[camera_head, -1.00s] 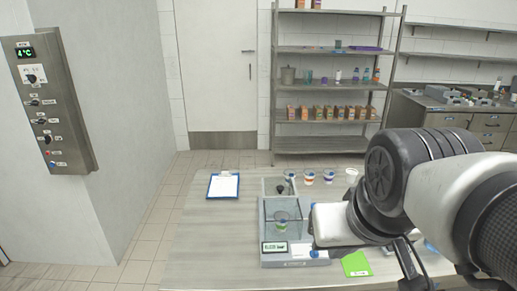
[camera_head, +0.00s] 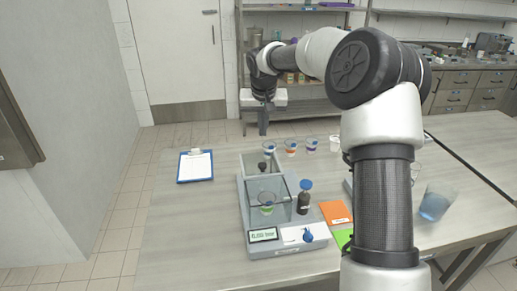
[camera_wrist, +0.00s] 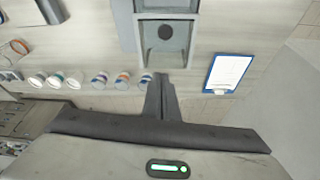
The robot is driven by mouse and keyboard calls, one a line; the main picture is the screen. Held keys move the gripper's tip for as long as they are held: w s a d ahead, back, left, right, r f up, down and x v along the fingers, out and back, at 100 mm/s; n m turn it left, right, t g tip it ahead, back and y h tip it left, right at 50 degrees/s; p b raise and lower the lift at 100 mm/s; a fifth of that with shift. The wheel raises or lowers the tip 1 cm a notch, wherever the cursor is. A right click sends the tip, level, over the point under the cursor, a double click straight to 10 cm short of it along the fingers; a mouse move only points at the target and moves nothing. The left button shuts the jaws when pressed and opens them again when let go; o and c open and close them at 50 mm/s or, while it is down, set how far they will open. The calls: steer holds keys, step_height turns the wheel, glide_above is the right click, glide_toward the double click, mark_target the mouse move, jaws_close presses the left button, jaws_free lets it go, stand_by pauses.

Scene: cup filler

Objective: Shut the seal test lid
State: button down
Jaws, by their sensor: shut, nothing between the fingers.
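The seal tester (camera_head: 285,247) stands on the table with a lit display and a clear-walled chamber holding a small cup (camera_head: 266,209). At the chamber's back, a grey framed panel with a dark round part, seemingly the lid (camera_head: 250,160), appears open; its exact angle is hard to tell. The wrist view shows this panel (camera_wrist: 180,50) from above, beyond my fingertips. My gripper (camera_head: 263,133) is shut and empty, pointing down, raised behind the tester. Its closed fingers (camera_wrist: 161,78) look apart from the panel.
Several small cups (camera_head: 291,147) stand in a row behind the tester. A dark bottle (camera_head: 304,204) with a blue cap is right of the chamber, with an orange card (camera_head: 335,212) beside it. A blue clipboard (camera_head: 195,166) lies left. The table's left front is clear.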

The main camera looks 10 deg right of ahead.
glide_above(262, 160)
step_height(262, 160, down, 10)
steer(key=shift+s+r+p, duration=0.1)
steer(key=shift+p, duration=0.25)
steer(key=s, duration=0.3)
steer(key=shift+s+a, duration=0.2)
steer(key=shift+a, duration=0.05)
steer(key=shift+s+a+f, duration=0.1)
steer(key=shift+s+f, duration=0.1)
steer(key=shift+s, duration=0.1)
